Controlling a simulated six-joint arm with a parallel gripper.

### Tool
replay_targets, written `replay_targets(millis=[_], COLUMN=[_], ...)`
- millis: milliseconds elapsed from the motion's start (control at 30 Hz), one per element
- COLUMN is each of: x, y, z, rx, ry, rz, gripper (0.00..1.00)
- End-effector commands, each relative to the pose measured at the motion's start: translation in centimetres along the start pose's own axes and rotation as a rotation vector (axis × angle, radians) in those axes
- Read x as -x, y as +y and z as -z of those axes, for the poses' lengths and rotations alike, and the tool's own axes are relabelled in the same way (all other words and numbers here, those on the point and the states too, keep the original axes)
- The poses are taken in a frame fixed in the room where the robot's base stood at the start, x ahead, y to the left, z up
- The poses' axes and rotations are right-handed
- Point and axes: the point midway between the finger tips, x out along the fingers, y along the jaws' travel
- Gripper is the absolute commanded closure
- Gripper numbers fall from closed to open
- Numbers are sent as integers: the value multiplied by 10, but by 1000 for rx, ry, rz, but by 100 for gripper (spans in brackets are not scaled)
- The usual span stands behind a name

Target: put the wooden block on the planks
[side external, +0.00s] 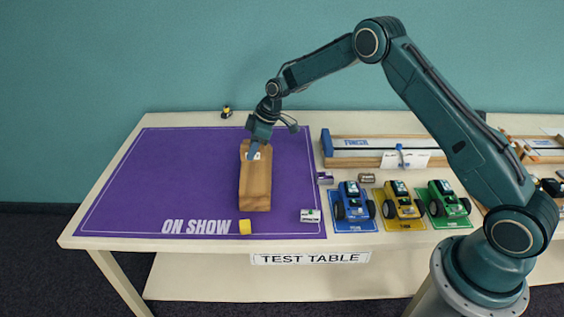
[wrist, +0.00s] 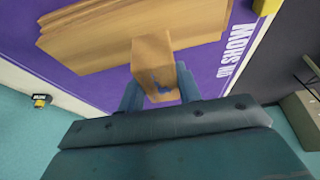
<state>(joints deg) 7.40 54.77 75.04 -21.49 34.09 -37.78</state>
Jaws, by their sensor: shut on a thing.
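The planks (side external: 255,190) lie stacked on the purple mat, lengthwise towards its front edge; they also show in the wrist view (wrist: 105,40). My gripper (side external: 254,153) is over their far end, pointing down. In the wrist view my gripper (wrist: 158,90) is shut on the wooden block (wrist: 153,52), a light tan piece with a small blue mark near the fingers. The block overlaps the planks in that view. I cannot tell whether it touches them. In the side view the fingers and arm partly hide the block.
The purple mat (side external: 180,185) has free room left of the planks. Blue (side external: 352,203), yellow (side external: 403,203) and green (side external: 448,201) toy cars stand to the right. A small yellow-black item (side external: 226,111) stands behind.

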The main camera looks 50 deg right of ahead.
Motion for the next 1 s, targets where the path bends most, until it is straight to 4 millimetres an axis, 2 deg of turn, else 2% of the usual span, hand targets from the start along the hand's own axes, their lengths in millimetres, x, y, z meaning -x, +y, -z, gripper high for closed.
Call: replay_targets(millis=[267, 667, 1000], x=[-5, -40, -42], y=[0, 0, 0], z=[-2, -16, -17], rx=[0, 0, 0], ry=[-1, 0, 0], rz=[0, 0, 0], gripper=[89, 89, 89])
